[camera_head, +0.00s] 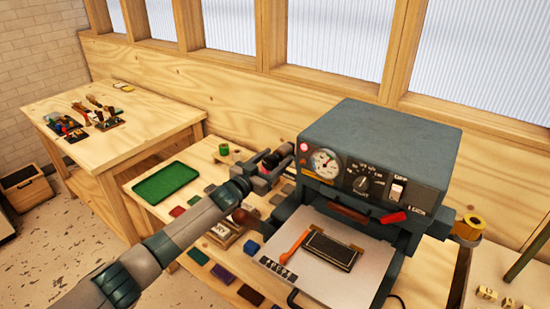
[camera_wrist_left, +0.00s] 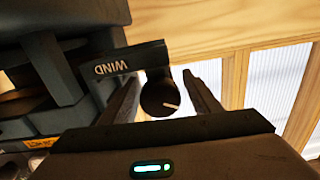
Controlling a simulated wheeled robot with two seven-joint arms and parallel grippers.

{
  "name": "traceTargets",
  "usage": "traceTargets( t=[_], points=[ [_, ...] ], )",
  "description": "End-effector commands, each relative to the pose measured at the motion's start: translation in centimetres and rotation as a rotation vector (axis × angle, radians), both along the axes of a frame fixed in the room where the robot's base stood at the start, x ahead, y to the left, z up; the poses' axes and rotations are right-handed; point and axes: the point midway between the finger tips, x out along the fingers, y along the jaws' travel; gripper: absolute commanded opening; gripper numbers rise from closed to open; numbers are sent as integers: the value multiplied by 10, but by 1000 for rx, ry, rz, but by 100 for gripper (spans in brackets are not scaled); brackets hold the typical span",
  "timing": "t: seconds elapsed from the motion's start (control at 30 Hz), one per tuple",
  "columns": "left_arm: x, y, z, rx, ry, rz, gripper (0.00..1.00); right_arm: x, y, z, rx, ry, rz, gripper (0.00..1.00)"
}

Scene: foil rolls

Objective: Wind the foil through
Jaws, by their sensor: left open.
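The blue-grey foil machine (camera_head: 385,145) stands on the wooden bench, with a gauge, a dial and a switch on its front. A gold foil roll (camera_head: 470,226) sits at its right side. In the left wrist view a round black knob (camera_wrist_left: 160,97) with a pale line shows beside a dark plate marked WIND (camera_wrist_left: 117,66). My left gripper (camera_head: 268,165) is at the machine's left side. Its open fingers (camera_wrist_left: 165,88) are on either side of the knob; I cannot tell whether they touch it. My right gripper is out of view.
A dark block (camera_head: 332,250) and an orange-handled tool lie on the machine's pale bed (camera_head: 315,275). Colored pieces and a green tray (camera_head: 166,182) lie on the bench to the left. A second table (camera_head: 110,120) with small items stands farther left. A wooden wall rises behind.

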Motion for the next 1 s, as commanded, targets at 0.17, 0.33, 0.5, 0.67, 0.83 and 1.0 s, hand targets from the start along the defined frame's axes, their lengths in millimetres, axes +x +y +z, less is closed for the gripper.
traceTargets(
  t=[0.17,0.33,0.5,0.67,0.83,1.0],
  points=[
    [3,-3,0,1,1,0,57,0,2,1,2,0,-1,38],
    [3,-2,0,1,1,0,57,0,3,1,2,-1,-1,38],
    [3,-3,0,1,1,0,38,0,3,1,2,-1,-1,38],
    [3,-2,0,0,0,0,16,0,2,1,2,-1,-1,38],
    [3,-2,0,5,-4,0,16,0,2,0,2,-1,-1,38],
    [3,-2,-1,30,-22,-1,16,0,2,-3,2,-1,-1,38]
  ],
)
